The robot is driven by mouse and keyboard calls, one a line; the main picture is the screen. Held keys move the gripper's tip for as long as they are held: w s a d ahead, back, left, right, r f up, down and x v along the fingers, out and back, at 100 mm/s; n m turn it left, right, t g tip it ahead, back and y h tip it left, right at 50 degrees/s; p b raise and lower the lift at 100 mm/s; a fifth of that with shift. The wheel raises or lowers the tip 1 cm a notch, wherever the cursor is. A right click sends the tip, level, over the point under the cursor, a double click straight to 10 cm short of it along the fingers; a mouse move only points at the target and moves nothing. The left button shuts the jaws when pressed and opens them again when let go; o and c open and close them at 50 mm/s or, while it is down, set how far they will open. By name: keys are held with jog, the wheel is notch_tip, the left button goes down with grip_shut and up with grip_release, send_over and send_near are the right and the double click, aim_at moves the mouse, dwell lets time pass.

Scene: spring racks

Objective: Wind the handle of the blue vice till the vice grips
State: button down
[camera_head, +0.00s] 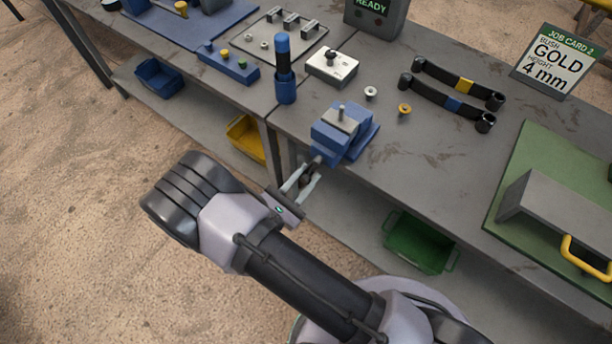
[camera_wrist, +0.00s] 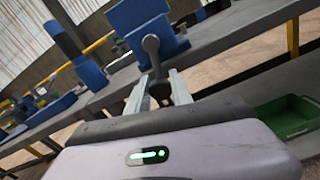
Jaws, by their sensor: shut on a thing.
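The blue vice (camera_head: 331,140) stands at the front edge of the grey bench. A grey block with an upright pin (camera_head: 341,119) sits at its top; I cannot tell how tightly the jaws hold it. In the wrist view the vice (camera_wrist: 156,42) is straight ahead, with its grey handle (camera_wrist: 151,46) on the near face. The handle's arm hangs down, slightly tilted, to a dark knob (camera_wrist: 160,90). My gripper (camera_head: 304,180) is out in front of the bench edge, shut on the knob. Its two fingers (camera_wrist: 159,88) lie either side of it in the wrist view.
A blue post with a black band (camera_head: 284,70) and a white box (camera_head: 331,66) stand behind the vice. A silver bush (camera_head: 371,93) and a gold bush (camera_head: 404,109) lie to its right. A green crate (camera_head: 420,243) and a yellow bin (camera_head: 246,139) are on the lower shelf.

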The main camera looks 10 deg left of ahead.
jog(key=shift+a+m, duration=0.1)
jog(key=shift+m, duration=0.2)
jog(key=shift+w+a+r+m+b, duration=0.25)
jog(key=shift+a+r+m, duration=0.25)
jog(key=shift+m, duration=1.05)
jog(key=shift+w+a+r+m+b, duration=0.25)
jog(key=shift+a+r+m, duration=0.15)
jog(key=shift+m, duration=1.1)
jog(key=shift+w+a+r+m+b, duration=0.2)
jog(key=shift+a+r+m, duration=0.3)
jog(key=shift+m, duration=1.05)
jog(key=shift+a, duration=0.1)
jog(key=c, duration=1.1)
grip_release()
jog(key=shift+s, duration=0.1)
jog(key=shift+c, duration=0.2)
jog(key=p+v, duration=0.3)
jog(key=v, duration=1.4)
jog(key=shift+s, duration=0.2)
